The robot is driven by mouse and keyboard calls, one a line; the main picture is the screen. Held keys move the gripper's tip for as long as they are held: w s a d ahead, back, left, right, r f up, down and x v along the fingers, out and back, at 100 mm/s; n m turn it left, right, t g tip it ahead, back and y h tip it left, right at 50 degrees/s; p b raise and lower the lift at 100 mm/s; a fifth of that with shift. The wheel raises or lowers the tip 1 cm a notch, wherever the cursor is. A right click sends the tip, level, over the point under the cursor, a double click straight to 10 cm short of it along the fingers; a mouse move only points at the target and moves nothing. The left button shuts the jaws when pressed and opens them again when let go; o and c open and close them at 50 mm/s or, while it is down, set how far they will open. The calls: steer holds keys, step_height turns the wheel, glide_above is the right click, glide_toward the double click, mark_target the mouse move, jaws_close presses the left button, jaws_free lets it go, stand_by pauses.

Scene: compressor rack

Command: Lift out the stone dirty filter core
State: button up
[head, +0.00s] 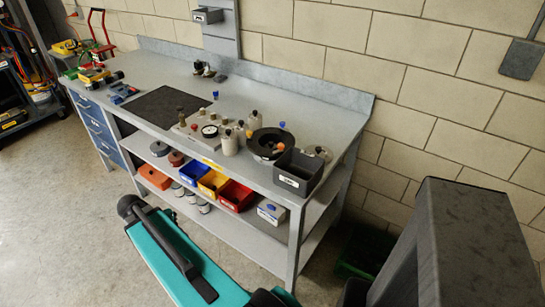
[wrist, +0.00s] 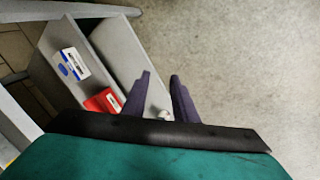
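On the workbench (head: 215,90) in the head view stands a pale block with a round gauge (head: 210,131) and several knobs. I cannot tell which small part, if any, is the stone dirty filter core. My gripper (wrist: 160,76) shows in the wrist view with its two purple fingers apart and nothing between them. It points down past the bench's lower shelf, away from the items on top.
A grey bin (head: 297,173) stands at the bench's right front corner, and a black mat (head: 166,107) lies left of the gauge block. Lower shelves hold a blue, a yellow (head: 212,183) and a red bin (head: 236,195), plus a white box (head: 271,211). The floor in front is clear.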

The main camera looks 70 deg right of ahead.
steer(key=s+d+r+m+h+b, duration=0.1)
steer(key=s+d+r+m, duration=0.15)
steer(key=d+r, duration=0.6)
steer(key=s+d+r+m+h+b, duration=0.15)
steer(key=d+r+m, duration=0.25)
steer(key=d+r, duration=0.45)
steer(key=s+d+r+m+g+h, duration=0.1)
steer(key=s+d+r+m, duration=0.2)
steer(key=s+d+r, duration=0.2)
steer(key=s+d+r+m+g+h, duration=0.1)
steer(key=s+d+r+m, duration=0.3)
steer(key=s+r, duration=0.3)
step_height(320, 180, up, 3)
steer(key=shift+s+d+r+b, duration=0.2)
steer(key=shift+d+b, duration=0.15)
steer(key=shift+d, duration=0.45)
steer(key=shift+f, duration=0.1)
steer(key=shift+p+x, duration=0.6)
steer(key=shift+x, duration=3.65)
steer(key=shift+s+f, duration=0.1)
